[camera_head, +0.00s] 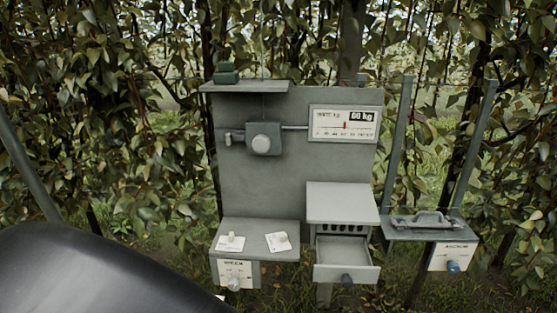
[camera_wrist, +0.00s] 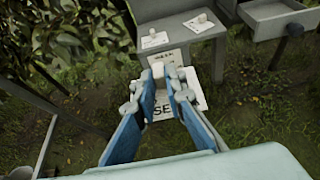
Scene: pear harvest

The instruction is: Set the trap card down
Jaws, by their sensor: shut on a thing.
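In the wrist view my gripper (camera_wrist: 168,85) has its two blue-grey fingers closed around the white knob of a white card (camera_wrist: 192,101). The card shows large dark letters, of which "SE" is readable; the fingers hide part of it. It is held in front of the grey shelf, over grass. In the head view my gripper does not show; my dark arm fills the lower left. Two other white cards with small pale knobs, a left one (camera_head: 230,243) and a right one (camera_head: 278,242), lie on the grey shelf (camera_head: 258,226).
A labelled dial (camera_head: 234,275) is on the shelf's front. An open, empty-looking drawer (camera_head: 347,272) juts out to the right. A side shelf (camera_head: 432,232) with a handled object stands far right. Foliage surrounds the station.

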